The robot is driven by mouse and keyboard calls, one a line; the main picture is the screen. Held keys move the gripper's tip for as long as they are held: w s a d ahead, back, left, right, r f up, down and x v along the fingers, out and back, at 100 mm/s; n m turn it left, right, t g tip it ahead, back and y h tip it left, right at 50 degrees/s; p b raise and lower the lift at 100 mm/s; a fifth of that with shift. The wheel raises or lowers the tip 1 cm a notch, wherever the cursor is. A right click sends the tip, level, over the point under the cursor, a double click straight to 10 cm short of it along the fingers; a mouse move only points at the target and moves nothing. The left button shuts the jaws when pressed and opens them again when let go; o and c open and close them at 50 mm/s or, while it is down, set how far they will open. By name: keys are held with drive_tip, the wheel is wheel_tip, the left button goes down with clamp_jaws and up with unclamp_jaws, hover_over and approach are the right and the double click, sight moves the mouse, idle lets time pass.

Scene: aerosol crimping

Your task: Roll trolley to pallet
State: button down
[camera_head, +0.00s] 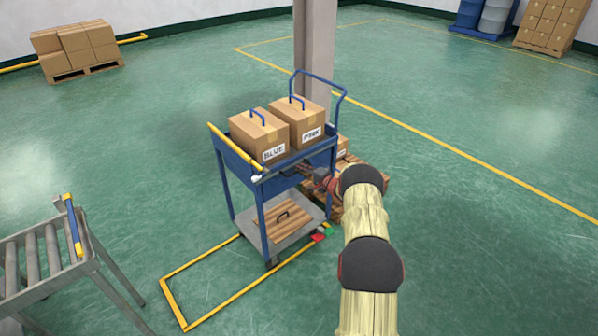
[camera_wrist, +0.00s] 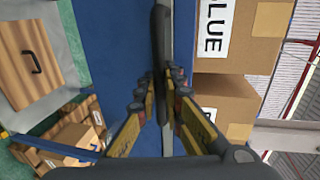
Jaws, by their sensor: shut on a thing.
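The blue trolley (camera_head: 228,150) stands upright near the middle of the head view. Two brown cartons with blue handles ride on its top tray, one labelled BLUE (camera_head: 258,134) and one whose label looks like PINK (camera_head: 300,118). A wooden panel with a dark handle (camera_head: 283,218) lies on its lower shelf. My gripper (camera_head: 297,169) is at the trolley's near right side. In the wrist view, my gripper (camera_wrist: 163,88) is shut on a dark bar along the trolley's blue side. A wooden pallet (camera_head: 378,181) with a carton lies behind the trolley, partly hidden by it and my arm.
A yellow floor outline (camera_head: 188,266) lies at the trolley's front. A roller conveyor (camera_head: 45,260) stands at lower left. A grey pillar (camera_head: 315,45) rises behind the trolley. A loaded pallet (camera_head: 85,72) and blue drums (camera_head: 470,14) stand far back. Open floor lies left and right.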

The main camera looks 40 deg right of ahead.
drive_tip(key=shift+s+d+f, duration=0.2)
drive_tip(key=c, duration=2.2)
unclamp_jaws()
drive_tip(key=shift+d, duration=0.1)
drive_tip(key=shift+o, duration=1.2)
drive_tip(key=shift+w+r, duration=0.1)
drive_tip(key=shift+r, duration=0.05)
drive_tip(key=v, duration=1.2)
